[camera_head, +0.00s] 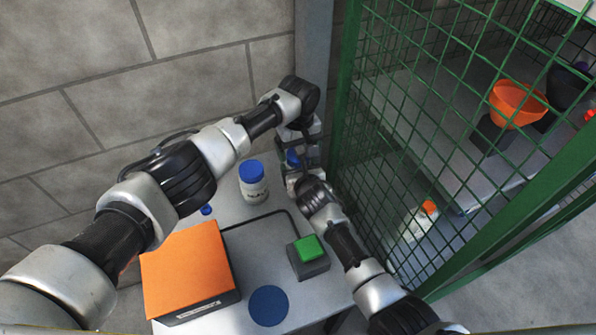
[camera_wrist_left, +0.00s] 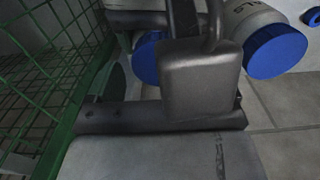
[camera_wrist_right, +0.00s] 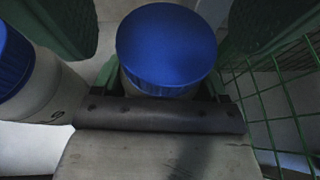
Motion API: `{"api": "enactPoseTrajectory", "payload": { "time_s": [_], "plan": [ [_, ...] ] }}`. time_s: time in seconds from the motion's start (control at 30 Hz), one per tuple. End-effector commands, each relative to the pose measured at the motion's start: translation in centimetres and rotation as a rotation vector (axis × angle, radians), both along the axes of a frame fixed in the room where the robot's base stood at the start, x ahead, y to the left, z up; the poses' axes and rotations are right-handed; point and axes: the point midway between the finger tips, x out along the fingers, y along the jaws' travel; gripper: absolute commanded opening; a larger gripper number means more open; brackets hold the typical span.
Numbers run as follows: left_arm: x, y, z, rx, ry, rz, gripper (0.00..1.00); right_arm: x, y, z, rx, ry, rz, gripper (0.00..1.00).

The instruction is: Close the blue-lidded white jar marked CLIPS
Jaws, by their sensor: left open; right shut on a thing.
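A white jar with a blue lid (camera_head: 293,158) stands between my two grippers at the back of the table. Its blue lid (camera_wrist_right: 167,45) fills the middle of the right wrist view, over a pale body. My right gripper (camera_head: 296,172) is shut on this jar. My left gripper (camera_head: 301,139) is open close above and behind it; its finger partly covers the blue lid (camera_wrist_left: 147,58) in the left wrist view. The held jar's label is hidden. A second blue-lidded white jar (camera_head: 254,184) stands just left, with dark lettering I cannot read.
An orange-topped box (camera_head: 187,267), a green-topped block (camera_head: 309,253) and a blue disc (camera_head: 268,306) are on the table (camera_head: 240,316). A small blue item (camera_head: 206,210) lies near the wall. A green mesh fence (camera_head: 410,130) stands close to the right of my grippers.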

Motion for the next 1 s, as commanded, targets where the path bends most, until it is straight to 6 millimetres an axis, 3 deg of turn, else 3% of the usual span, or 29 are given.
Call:
{"api": "enactPoseTrajectory", "payload": {
  "time_s": [0.2,0.47,0.8,1.0],
  "plan": [
    [0.0,0.0,-1.5,0.0,0.0,0.0,0.84,0.0,0.0,0.0,0.001,0.001,0.0,0.07],
    [0.0,0.0,-1.6,0.0,-0.001,0.0,0.84,0.0,0.0,0.0,0.001,0.001,0.0,0.07],
    [0.0,0.0,-1.6,0.0,-0.001,0.0,0.35,0.0,0.0,0.0,0.001,0.001,0.0,0.07],
    [0.0,0.0,-1.6,-0.001,-0.001,-0.057,0.34,0.0,0.0,-0.1,0.001,0.001,0.0,0.07]
  ]
}}
